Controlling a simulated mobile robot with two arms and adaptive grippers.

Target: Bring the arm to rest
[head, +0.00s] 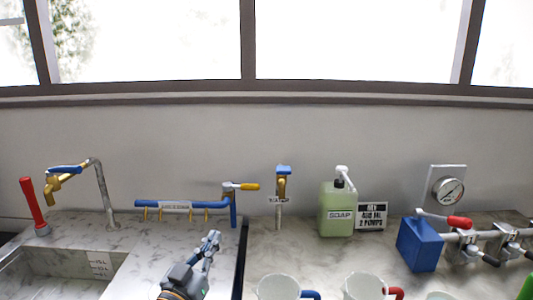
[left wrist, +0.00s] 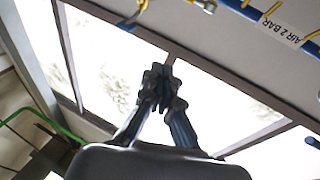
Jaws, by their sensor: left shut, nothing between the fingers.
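My left gripper (head: 211,241) shows low in the head view, above the marble counter left of the dark vertical strip. It points up and away toward the wall. Its fingers are closed together with nothing between them. In the left wrist view the gripper (left wrist: 160,75) shows its fingertips meeting, with the window behind them. The gripper stands apart from the taps and the pipe. My right gripper is in neither view.
A blue pipe rail (head: 185,205) with a yellow-handled valve runs behind the gripper. A sink (head: 70,262) and gold tap (head: 55,185) stand left. To the right are a soap bottle (head: 338,212), a blue box (head: 418,245), a gauge (head: 447,189) and several mugs, including one with a blue handle (head: 278,287).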

